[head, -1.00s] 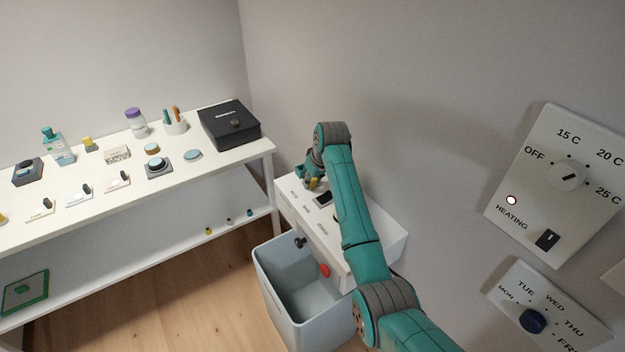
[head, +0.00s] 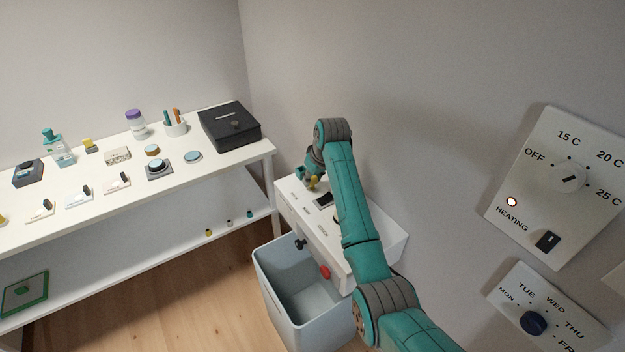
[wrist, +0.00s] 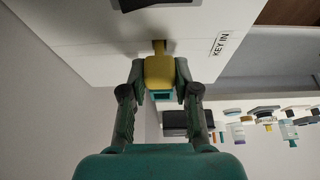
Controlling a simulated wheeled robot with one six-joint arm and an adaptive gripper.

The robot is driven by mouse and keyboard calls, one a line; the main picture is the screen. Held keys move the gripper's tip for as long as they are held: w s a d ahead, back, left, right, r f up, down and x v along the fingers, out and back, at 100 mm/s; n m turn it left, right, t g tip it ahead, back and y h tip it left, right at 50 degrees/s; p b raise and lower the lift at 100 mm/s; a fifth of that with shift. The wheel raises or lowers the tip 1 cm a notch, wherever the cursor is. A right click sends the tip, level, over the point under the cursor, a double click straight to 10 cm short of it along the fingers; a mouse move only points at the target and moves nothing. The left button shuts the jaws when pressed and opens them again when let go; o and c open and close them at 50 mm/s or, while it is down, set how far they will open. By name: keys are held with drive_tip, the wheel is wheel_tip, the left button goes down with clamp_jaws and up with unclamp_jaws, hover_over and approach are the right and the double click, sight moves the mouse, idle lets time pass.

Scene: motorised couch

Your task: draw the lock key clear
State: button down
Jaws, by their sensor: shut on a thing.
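The yellow lock key (wrist: 159,72) is between the fingers of my gripper (wrist: 158,82) in the wrist view, which is shut on its head. Its narrow shank points at the white panel (wrist: 90,45), beside a "KEY IN" label (wrist: 221,44). I cannot tell whether the shank's tip is still inside the panel or just out of it. In the head view the key (head: 313,182) shows as a small yellow piece above the white unit (head: 372,232), and my gripper (head: 306,174) is partly hidden by my arm.
A black rocker (head: 325,199) sits on the unit's top close to the key. A white shelf (head: 225,158) with many small items is at left.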

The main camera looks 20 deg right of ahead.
drive_tip(key=shift+r, duration=1.8)
wheel_tip(320, 180, up, 7)
idle(0.6)
